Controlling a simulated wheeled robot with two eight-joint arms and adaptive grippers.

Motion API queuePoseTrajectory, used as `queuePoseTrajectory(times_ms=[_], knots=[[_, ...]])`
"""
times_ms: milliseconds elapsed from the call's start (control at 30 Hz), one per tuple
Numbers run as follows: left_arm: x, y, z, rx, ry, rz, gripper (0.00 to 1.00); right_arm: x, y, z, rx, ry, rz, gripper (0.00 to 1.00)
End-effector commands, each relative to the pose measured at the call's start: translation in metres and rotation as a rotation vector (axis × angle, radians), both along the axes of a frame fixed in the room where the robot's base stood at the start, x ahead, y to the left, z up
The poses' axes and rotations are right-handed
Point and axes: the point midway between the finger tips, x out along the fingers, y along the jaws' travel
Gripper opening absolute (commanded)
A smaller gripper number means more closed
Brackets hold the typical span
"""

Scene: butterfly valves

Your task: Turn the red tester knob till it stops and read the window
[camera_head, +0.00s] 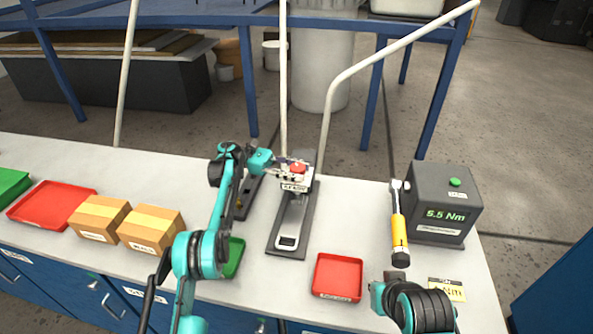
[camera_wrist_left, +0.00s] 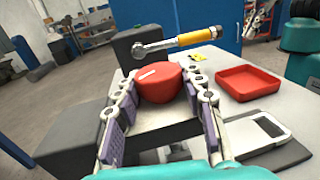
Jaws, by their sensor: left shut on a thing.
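The red knob (camera_head: 298,167) sits on top of the tester (camera_head: 292,215), a dark stand with a pale frame near the middle of the bench. My left gripper (camera_head: 292,166) reaches it from the left. In the left wrist view the red knob (camera_wrist_left: 158,80), with a pale mark on top, stands between the two fingers of my left gripper (camera_wrist_left: 158,92), which is shut on it. A small white label (camera_head: 294,187) is below the knob; its text and any reading window are too small to make out.
A dark box (camera_head: 445,205) reads 5.5 Nm, with a yellow-handled torque wrench (camera_head: 399,225) beside it. A red tray (camera_head: 338,276) is in front. Cardboard boxes (camera_head: 150,230), a long red tray (camera_head: 50,203) and a green tray (camera_head: 233,257) are left. White pipes rise behind.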

Motion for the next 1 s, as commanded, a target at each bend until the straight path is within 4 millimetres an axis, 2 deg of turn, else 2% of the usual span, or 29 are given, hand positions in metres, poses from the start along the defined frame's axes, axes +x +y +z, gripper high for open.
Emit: queuePoseTrajectory(times_ms=[267, 300, 367, 400, 767, 867, 1000], knots=[[-0.001, -0.003, -0.002, 0.002, 0.0, -0.006, 0.1, 0.0, 0.0, 0.0, 0.0, 0.0, 0.0, 0.0], [-0.001, -0.003, -0.002, 0.002, 0.0, -0.006, 0.42, 0.0, 0.0, 0.0, 0.0, 0.0, 0.0, 0.0], [-0.001, -0.003, -0.002, 0.002, 0.0, -0.006, 0.58, 0.0, 0.0, 0.0, 0.0, 0.0, 0.0, 0.0], [-0.001, -0.002, -0.001, 0.002, 0.0, -0.006, 0.61, 0.0, 0.0, 0.0, 0.0, 0.0, 0.0, 0.0], [0.0, -0.001, 0.006, 0.001, 0.0, -0.002, 0.61, 0.0, 0.0, 0.0, 0.0, 0.0, 0.0, 0.0], [0.0, -0.001, 0.019, 0.001, 0.0, -0.002, 0.61, 0.0, 0.0, 0.0, 0.0, 0.0, 0.0, 0.0], [-0.001, -0.001, 0.048, 0.001, 0.001, -0.003, 0.61, 0.0, 0.0, 0.0, 0.0, 0.0, 0.0, 0.0]])
